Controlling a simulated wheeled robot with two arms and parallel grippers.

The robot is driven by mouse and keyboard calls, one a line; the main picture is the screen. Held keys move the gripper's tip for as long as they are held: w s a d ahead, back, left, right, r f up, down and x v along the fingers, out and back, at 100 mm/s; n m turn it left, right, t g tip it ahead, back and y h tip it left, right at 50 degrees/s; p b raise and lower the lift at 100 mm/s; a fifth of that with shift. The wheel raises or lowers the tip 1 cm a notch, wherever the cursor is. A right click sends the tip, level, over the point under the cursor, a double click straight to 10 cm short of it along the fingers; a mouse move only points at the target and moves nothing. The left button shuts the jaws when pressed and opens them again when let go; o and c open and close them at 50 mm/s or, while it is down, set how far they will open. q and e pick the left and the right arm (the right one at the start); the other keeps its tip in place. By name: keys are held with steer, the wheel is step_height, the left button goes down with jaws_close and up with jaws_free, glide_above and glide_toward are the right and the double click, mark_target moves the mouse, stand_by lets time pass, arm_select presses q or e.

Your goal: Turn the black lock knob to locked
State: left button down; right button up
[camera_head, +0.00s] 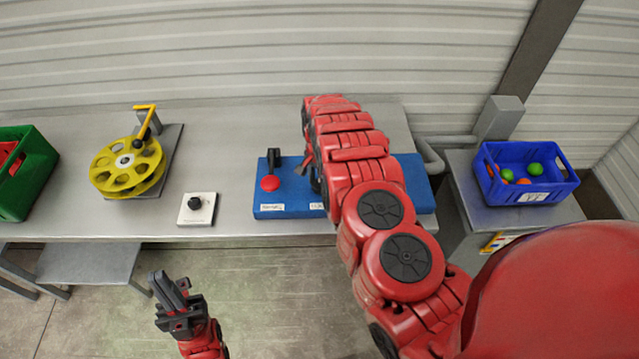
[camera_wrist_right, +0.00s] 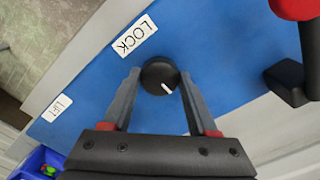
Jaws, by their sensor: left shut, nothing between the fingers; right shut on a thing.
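The black lock knob (camera_wrist_right: 158,72) is in the middle of the right wrist view, on a blue panel (camera_wrist_right: 95,88) beside a white LOCK label (camera_wrist_right: 135,36). Its white mark points to the lower right in that view. My right gripper (camera_wrist_right: 160,76) is shut on the knob, with one finger on each side. In the head view my right arm hides the knob and most of the right gripper. My left gripper (camera_head: 177,296) is shut and empty, in front of the table and away from the panel.
A red button (camera_head: 270,183) and a black lever (camera_head: 273,158) are on the panel near the knob. A small white box with a black dial (camera_head: 195,204), a yellow reel (camera_head: 128,168) and a green crate (camera_head: 36,178) stand left. A blue crate (camera_head: 525,190) stands right.

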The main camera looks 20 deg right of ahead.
mark_target(319, 183)
steer(key=shift+m, duration=0.3)
steer(key=o, duration=1.4)
step_height(319, 183, up, 6)
steer(key=shift+w+f+b, duration=0.15)
steer(key=shift+f+b, duration=0.05)
steer(key=shift+b, duration=0.8)
steer(key=shift+r+p, duration=2.5)
steer(key=shift+r, duration=3.35)
